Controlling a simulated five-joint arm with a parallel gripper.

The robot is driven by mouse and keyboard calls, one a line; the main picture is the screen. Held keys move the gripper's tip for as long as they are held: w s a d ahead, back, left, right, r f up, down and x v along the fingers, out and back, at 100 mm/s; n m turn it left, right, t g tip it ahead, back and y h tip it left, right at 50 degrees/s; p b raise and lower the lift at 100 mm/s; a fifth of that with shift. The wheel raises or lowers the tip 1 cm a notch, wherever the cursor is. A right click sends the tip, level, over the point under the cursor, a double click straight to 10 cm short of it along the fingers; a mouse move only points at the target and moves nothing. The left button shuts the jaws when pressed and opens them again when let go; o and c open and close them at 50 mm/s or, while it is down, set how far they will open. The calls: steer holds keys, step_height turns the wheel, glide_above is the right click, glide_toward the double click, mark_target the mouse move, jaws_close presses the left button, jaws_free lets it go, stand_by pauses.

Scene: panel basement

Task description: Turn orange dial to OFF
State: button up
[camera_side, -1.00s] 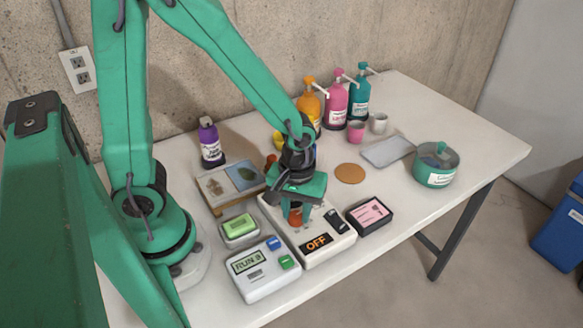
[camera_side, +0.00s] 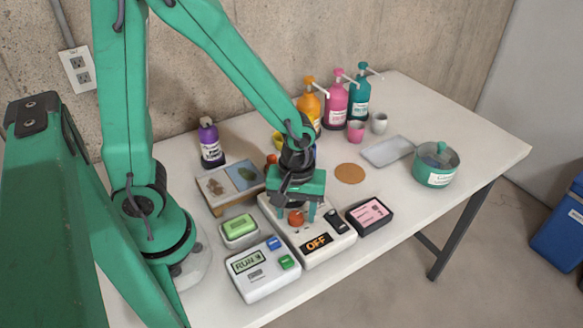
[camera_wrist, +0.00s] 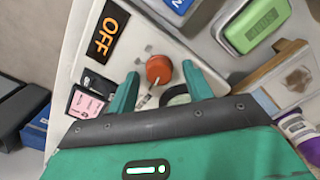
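The orange dial (camera_side: 296,217) is a round knob on a white control panel (camera_side: 325,252); it also shows in the wrist view (camera_wrist: 158,69). The panel's dark plate (camera_side: 316,244) reads OFF in orange, also legible in the wrist view (camera_wrist: 104,32). A pale pointer line runs down from the dial in the wrist view. My gripper (camera_side: 297,212) is over the panel, its fingers spread on either side of the dial. In the wrist view the fingertips (camera_wrist: 160,82) stand apart, with gaps to the dial, and nothing is held.
A black box with a pink label (camera_side: 370,215) stands right. A teal pot (camera_side: 436,166), grey tray (camera_side: 388,151) and pump bottles (camera_side: 335,103) are farther back.

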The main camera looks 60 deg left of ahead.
mark_target(294, 212)
steer(key=shift+r, duration=0.1)
steer(key=shift+r, duration=3.85)
steer(key=s+a+r+m+t, duration=0.4)
steer(key=a+r+m, duration=0.3)
steer(key=r+m, duration=0.3)
steer(key=shift+a+r+t, duration=0.2)
steer(key=shift+r+t, duration=0.6)
steer(key=shift+r, duration=0.25)
steer(key=shift+s, duration=0.1)
steer(key=shift+c, duration=0.4)
